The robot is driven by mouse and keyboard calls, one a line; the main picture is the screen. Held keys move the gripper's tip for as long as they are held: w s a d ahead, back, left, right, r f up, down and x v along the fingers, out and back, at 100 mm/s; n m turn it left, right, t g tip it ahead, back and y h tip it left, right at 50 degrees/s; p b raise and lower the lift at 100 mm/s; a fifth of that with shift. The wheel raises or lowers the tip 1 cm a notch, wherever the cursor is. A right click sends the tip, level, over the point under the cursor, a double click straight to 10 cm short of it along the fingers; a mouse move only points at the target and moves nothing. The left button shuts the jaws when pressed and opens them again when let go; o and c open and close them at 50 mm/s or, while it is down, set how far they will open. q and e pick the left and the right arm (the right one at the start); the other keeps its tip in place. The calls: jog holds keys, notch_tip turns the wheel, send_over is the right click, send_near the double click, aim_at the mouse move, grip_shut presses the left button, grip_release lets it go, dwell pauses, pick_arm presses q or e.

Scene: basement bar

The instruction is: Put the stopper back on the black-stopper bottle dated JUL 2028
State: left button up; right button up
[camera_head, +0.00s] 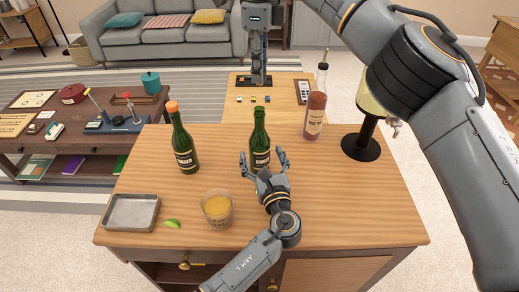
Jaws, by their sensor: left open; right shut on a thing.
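A green bottle (260,133) with a dark label and no visible stopper stands upright near the middle of the wooden counter. My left gripper (263,160) is open, its fingers spread at either side of the bottle's lower part. Whether they touch it I cannot tell. My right gripper (260,78) points down above and behind the bottle, shut on a small dark thing that is mostly hidden. A second green bottle (184,145) with an orange stopper stands to the left. A reddish bottle (315,112) with a dark top stands to the right. No date is readable.
The front right counter is clear.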

pick_arm(q)
jog(key=shift+x, duration=1.3)
grip_shut()
pick_arm(e)
send_over(259, 108)
jog(key=shift+s+f, duration=0.1)
jog(key=shift+f, duration=2.4)
